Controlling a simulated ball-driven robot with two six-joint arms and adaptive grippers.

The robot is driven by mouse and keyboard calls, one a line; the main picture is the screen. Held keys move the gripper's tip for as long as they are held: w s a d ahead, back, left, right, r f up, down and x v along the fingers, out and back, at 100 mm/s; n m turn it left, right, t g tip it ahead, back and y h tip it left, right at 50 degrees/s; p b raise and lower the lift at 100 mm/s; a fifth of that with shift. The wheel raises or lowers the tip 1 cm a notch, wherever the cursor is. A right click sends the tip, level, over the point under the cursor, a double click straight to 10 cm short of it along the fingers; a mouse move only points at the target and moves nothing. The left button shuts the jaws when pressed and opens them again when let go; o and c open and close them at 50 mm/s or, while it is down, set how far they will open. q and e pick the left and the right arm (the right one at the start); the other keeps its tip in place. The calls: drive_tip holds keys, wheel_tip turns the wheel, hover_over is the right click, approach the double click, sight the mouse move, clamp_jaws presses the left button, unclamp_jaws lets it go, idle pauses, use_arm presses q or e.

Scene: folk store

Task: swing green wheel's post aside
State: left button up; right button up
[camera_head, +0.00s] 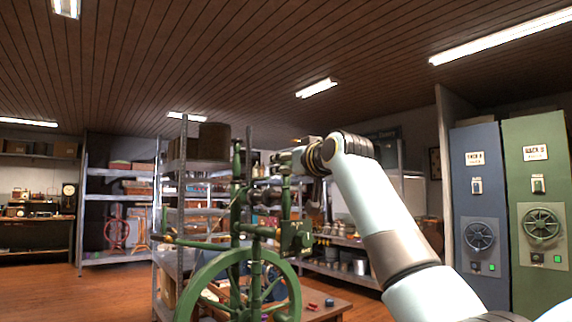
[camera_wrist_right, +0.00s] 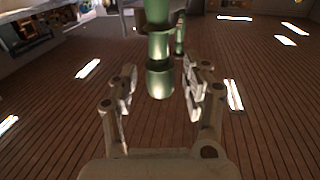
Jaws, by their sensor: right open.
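The green spinning wheel (camera_head: 202,282) stands in the middle of the head view, with its wheel low and turned posts above. Its left post (camera_head: 237,185) and right post (camera_head: 286,205) rise upright. My right gripper (camera_head: 280,163) is at the top of the right post, partly hidden there by my arm. In the right wrist view, my open right gripper (camera_wrist_right: 163,92) has a finger on each side of a green post end (camera_wrist_right: 159,80). Gaps show on both sides of this rounded end. My left gripper is not in view.
The wheel stands by a low wooden table (camera_head: 328,300) with small red and blue items. Metal shelving (camera_head: 118,200) is behind at left. A blue cabinet (camera_head: 478,200) and a green cabinet (camera_head: 540,190) stand at right. Wooden floor (camera_head: 60,285) is open at left.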

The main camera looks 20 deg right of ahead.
drive_tip(key=shift+w+a, duration=0.1)
drive_tip(key=shift+w, duration=0.45)
drive_tip(key=shift+f, duration=0.1)
clamp_jaws()
drive_tip(key=shift+w+f, duration=0.25)
